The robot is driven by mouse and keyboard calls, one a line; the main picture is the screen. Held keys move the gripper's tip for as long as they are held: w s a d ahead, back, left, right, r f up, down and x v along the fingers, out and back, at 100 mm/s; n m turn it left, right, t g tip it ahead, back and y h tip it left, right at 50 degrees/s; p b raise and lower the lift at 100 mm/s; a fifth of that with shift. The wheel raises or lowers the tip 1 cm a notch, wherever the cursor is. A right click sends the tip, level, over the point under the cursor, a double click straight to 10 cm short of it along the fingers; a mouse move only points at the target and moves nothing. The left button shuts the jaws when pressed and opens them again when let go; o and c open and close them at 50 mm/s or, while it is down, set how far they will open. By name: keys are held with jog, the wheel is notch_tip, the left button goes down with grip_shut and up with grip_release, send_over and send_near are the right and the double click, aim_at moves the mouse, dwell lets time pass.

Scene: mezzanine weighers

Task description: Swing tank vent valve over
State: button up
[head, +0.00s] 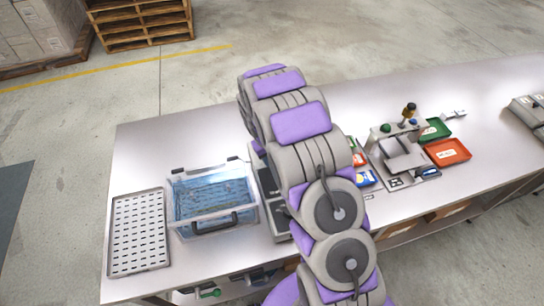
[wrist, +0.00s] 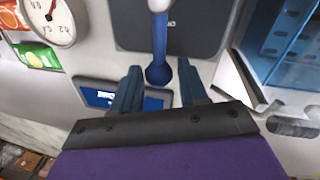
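The clear tank (head: 203,198) with blue water stands on the steel bench, left of my arm. Its blue wall also shows at the top right of the wrist view (wrist: 283,40). A blue lever (wrist: 159,45) with a rounded end and a pale upper end shows in the wrist view; whether it is the tank vent valve I cannot tell. My gripper (wrist: 159,68) is open, with one finger on each side of the lever's rounded end and visible gaps. In the head view my arm hides the gripper and the lever.
A perforated tray (head: 139,232) lies left of the tank on the bench (head: 140,145). Right of my arm are a weighing device (head: 402,155), a green tray (head: 434,130) and an orange-red tray (head: 447,152). A round dial (wrist: 48,20) and packets (wrist: 36,55) show in the wrist view.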

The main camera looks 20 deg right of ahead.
jog(key=shift+o, duration=1.1)
jog(key=shift+r, duration=0.1)
jog(key=a+r, duration=0.1)
jog(key=r, duration=0.7)
jog(key=a+r, duration=0.2)
jog(key=r, duration=0.6)
jog(key=shift+s+a+r+p, duration=0.25)
jog(key=shift+s+r+p, duration=0.05)
jog(key=shift+r+p, duration=0.1)
jog(key=s+r+m+g+y+b, duration=0.2)
jog(key=s+b, duration=0.4)
jog(key=s, duration=3.4)
jog(key=shift+s+r, duration=0.2)
jog(key=shift+r, duration=0.3)
